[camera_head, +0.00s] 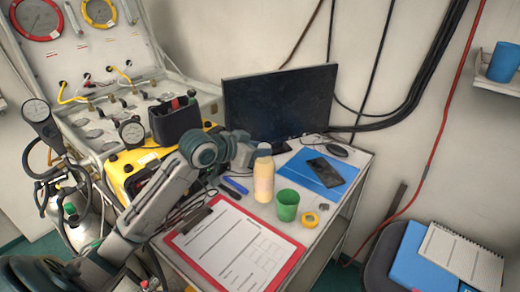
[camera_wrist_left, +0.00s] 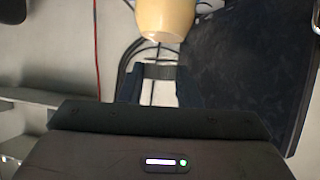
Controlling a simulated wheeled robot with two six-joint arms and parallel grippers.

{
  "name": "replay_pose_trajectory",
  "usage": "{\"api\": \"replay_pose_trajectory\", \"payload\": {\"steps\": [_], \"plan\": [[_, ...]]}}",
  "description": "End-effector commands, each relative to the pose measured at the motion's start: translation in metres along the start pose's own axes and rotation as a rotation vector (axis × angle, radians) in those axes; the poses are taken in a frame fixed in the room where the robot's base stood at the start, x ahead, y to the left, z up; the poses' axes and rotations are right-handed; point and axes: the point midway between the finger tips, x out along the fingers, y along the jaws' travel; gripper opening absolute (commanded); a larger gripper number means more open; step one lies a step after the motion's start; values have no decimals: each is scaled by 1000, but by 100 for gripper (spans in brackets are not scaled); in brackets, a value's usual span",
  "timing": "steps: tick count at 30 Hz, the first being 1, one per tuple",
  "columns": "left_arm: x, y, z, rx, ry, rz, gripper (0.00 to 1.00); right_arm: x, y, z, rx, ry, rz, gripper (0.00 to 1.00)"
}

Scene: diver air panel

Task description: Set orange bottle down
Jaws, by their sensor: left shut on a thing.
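The orange bottle (camera_head: 263,180), pale orange with a light cap, is upright over the white table, just left of the green cup. My left gripper (camera_head: 250,152) reaches in from the left and is shut on it near its top. I cannot tell whether its base touches the table. In the left wrist view the bottle (camera_wrist_left: 165,18) shows at the top edge, beyond the two dark fingers (camera_wrist_left: 158,85). The fingers partly hide in the head view. My right gripper is not in view.
A green cup (camera_head: 287,205), yellow tape roll (camera_head: 310,219) and red clipboard (camera_head: 235,247) lie close by on the table (camera_head: 331,228). A blue folder (camera_head: 318,171) with a black phone (camera_head: 325,171) is behind the cup. A monitor (camera_head: 278,100) stands at the back.

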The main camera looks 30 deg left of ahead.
Motion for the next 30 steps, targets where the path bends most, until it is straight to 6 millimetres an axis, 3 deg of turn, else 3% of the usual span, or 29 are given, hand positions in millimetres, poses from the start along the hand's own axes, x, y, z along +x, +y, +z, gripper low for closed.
{"api": "replay_pose_trajectory", "payload": {"steps": [8, 18, 28, 29, 30], "plan": [[22, -20, -9, 1, 4, 1, 0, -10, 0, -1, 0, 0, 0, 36], [36, -20, 22, -1, 1, 1, 0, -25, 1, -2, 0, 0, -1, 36], [38, -20, 26, 1, 3, 0, 0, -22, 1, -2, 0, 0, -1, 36], [38, -20, 27, 1, 0, 0, 34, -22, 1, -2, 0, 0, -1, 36], [38, -20, 27, 1, 0, 0, 42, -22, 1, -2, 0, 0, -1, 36]]}}
